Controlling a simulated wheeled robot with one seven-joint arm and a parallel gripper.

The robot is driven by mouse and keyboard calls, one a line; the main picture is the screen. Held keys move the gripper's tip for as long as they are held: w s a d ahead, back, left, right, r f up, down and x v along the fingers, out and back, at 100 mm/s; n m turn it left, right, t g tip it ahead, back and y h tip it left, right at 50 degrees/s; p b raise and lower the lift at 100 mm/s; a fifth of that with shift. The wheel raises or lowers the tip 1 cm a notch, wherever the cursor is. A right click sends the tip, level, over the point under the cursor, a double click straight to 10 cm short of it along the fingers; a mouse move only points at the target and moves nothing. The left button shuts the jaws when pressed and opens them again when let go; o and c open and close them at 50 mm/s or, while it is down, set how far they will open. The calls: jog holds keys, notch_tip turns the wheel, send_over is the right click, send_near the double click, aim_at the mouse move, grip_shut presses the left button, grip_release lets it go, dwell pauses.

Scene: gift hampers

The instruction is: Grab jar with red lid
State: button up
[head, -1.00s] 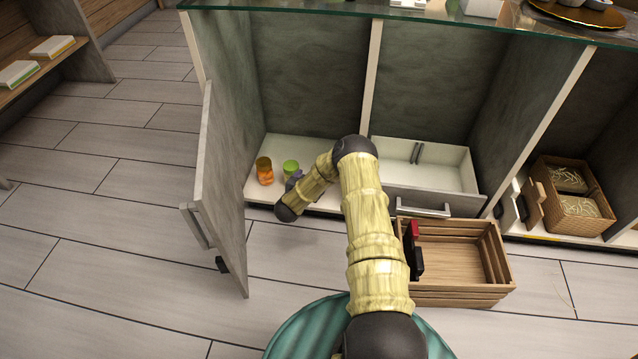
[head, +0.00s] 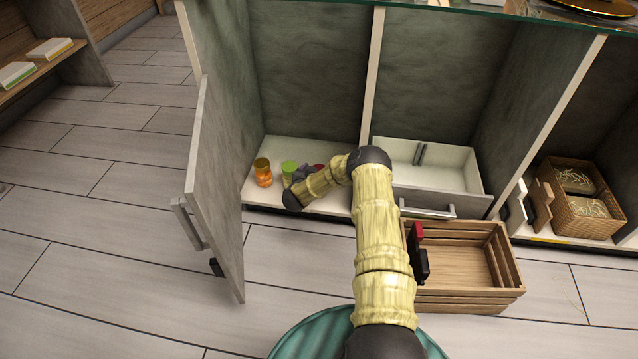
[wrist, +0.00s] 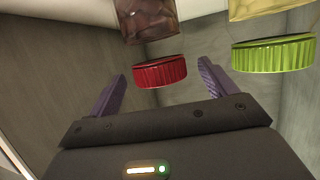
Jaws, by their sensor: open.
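The jar with the red lid (wrist: 160,73) shows in the wrist view, upside down there, with a dark reddish glass body (wrist: 148,20). Its lid appears between the two purple fingers of my gripper (wrist: 161,80); the fingers are open, and I cannot tell whether they touch it. In the head view only a bit of the red lid (head: 318,167) shows; my arm hides the rest. A jar with a lime-green lid (wrist: 273,54) stands beside it, also seen in the head view (head: 289,168).
An orange jar (head: 263,177) stands left on the white cabinet floor (head: 262,196). An open cabinet door (head: 213,170) is at left. An open drawer (head: 437,177) and a wooden crate (head: 460,262) are at right.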

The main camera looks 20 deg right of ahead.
jog(key=b+x, duration=0.2)
jog(key=x, duration=0.1)
jog(key=shift+s+a+f, duration=0.1)
jog(key=shift+f, duration=0.05)
jog(key=shift+w, duration=0.2)
jog(key=c, duration=1.3)
notch_tip(320, 180, up, 10)
jog(key=p, duration=0.6)
jog(key=shift+p, duration=0.4)
